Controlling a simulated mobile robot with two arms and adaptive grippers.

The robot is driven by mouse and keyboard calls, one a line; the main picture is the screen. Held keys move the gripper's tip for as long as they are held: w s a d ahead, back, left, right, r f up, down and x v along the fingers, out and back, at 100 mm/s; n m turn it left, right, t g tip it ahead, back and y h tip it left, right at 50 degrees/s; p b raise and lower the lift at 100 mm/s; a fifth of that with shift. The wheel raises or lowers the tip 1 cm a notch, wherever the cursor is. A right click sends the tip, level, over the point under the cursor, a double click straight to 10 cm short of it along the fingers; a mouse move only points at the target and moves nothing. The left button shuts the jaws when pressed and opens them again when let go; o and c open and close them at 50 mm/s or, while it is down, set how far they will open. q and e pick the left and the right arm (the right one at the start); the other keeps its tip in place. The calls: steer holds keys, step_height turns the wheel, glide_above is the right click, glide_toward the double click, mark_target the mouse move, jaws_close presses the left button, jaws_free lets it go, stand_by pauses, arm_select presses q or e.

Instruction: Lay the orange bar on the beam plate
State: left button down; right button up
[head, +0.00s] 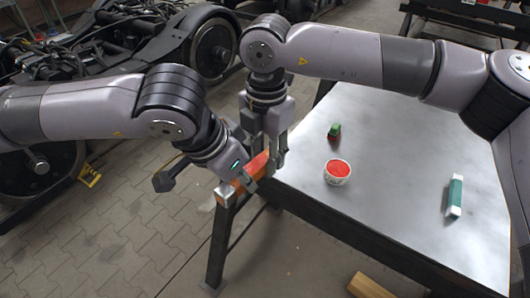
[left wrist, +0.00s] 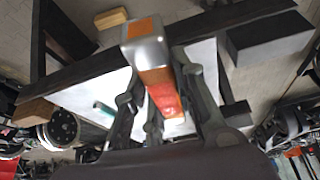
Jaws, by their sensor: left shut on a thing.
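The orange bar (head: 235,187), with a silvery end and a red stretch, is at the left corner of the metal table in the head view. My left gripper (head: 246,180) is shut on it. In the left wrist view the bar (left wrist: 155,76) runs between the fingers of my left gripper (left wrist: 165,92), its silvery end towards the camera. My right gripper (head: 265,158) points down, its fingers by the red stretch of the bar; whether they press on it I cannot tell. I cannot make out the beam plate for certain.
On the metal table (head: 400,130) stand a small green and red block (head: 334,130), a white cup with red contents (head: 337,173) and a teal and white box (head: 455,196). A wooden block (head: 370,287) lies on the floor. Wheeled bogies (head: 208,45) stand at the upper left.

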arm_select(q)
steer(key=shift+s+d, duration=0.25)
steer(key=shift+d, duration=0.05)
arm_select(e)
steer(key=shift+a+r, duration=0.1)
steer(key=shift+a, duration=0.15)
jaws_close()
arm_select(q)
steer(key=c, duration=1.2)
jaws_free()
steer(key=shift+w+a, duration=0.1)
steer(key=shift+r, duration=0.1)
arm_select(e)
steer(key=shift+d, duration=0.1)
